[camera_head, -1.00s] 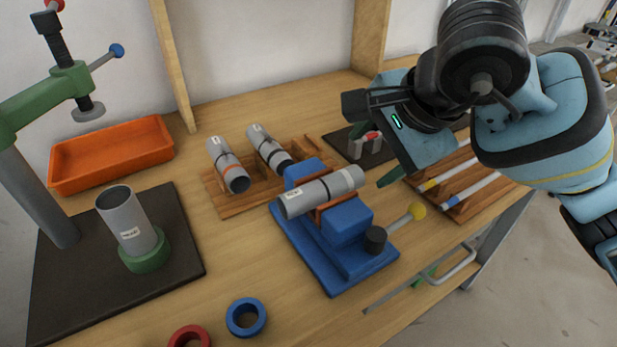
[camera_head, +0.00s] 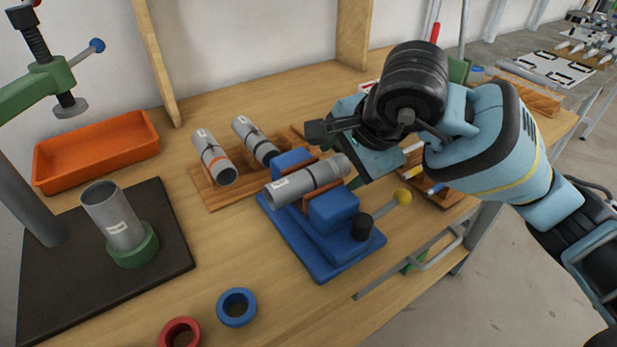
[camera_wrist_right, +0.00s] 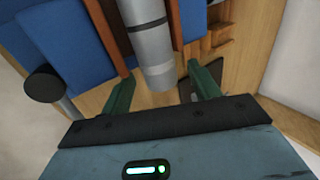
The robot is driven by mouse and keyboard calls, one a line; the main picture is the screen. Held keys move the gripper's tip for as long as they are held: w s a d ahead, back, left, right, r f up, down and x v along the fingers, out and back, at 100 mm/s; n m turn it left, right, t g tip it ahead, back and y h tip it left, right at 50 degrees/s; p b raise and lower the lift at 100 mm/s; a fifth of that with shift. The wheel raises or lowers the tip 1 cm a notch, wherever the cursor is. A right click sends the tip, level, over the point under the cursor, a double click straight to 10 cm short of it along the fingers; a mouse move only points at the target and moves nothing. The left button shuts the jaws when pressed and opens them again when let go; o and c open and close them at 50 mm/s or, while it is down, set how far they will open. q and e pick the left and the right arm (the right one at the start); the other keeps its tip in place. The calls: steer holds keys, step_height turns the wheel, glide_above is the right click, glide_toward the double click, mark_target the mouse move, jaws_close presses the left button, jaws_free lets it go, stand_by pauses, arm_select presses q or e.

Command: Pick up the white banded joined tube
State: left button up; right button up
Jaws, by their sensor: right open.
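A grey joined tube (camera_head: 288,187) with a white label and a dark seam band lies across the blue vise (camera_head: 333,209), between its brown-lined jaws. My right gripper (camera_wrist_right: 163,92) is open, with a finger on each side of the tube's end and no clear contact. In the head view the right gripper (camera_head: 356,182) is beside the tube's right end, mostly hidden by its own wrist. My left gripper is not in view.
Two grey tubes lie on a wooden rack (camera_head: 213,197) behind the vise. A green-based tube stand (camera_head: 133,246), an orange tray (camera_head: 95,151), a blue ring (camera_head: 237,307) and a red ring (camera_head: 180,333) are left.

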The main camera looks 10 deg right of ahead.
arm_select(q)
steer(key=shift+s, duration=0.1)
arm_select(e)
steer(key=shift+w+f, duration=0.1)
steer(key=shift+f, duration=0.1)
steer(key=c, duration=0.3)
jaws_close()
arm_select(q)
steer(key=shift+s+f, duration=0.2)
arm_select(e)
steer(key=shift+r, duration=0.15)
step_height(320, 180, up, 4)
steer(key=shift+f, duration=0.2)
arm_select(q)
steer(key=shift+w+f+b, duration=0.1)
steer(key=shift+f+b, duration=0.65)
steer(key=shift+b, duration=0.25)
arm_select(e)
steer(key=shift+s+d+r, duration=0.2)
steer(key=shift+s+d, duration=0.5)
steer(key=shift+d, duration=1.85)
steer(key=shift+s+d+r, duration=0.15)
steer(key=shift+s+d, duration=0.6)
steer(key=shift+d, duration=1.8)
steer(key=shift+s+d+r, duration=0.2)
steer(key=shift+s+d, duration=0.5)
steer(key=shift+d, duration=1.85)
